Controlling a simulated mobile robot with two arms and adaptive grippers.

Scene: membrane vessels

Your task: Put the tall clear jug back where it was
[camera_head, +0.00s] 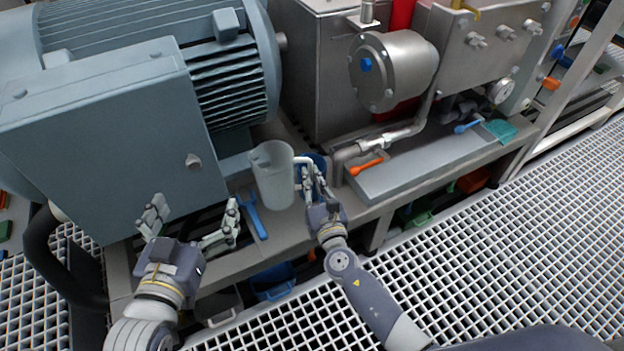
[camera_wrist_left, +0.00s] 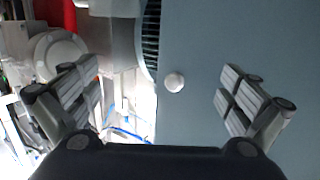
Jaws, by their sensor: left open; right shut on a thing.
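The tall clear jug (camera_head: 272,176) stands upright, looking translucent white, at the grey ledge beside the big motor housing. Its handle is on its right side. My right gripper (camera_head: 309,172) is shut on the jug's handle. I cannot tell whether the jug's base touches the ledge. My left gripper (camera_head: 190,222) is open and empty, in front of the blue-grey motor box, left of the jug. In the left wrist view its spread fingers (camera_wrist_left: 160,95) face the box, with nothing between them.
A blue wrench-like tool (camera_head: 252,216) lies on the ledge (camera_head: 285,232) left of the jug. A blue object (camera_head: 318,161) is partly hidden behind my right gripper. An orange-handled tool (camera_head: 366,166) lies to the right. Pipes and a steel cylinder (camera_head: 394,70) stand behind.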

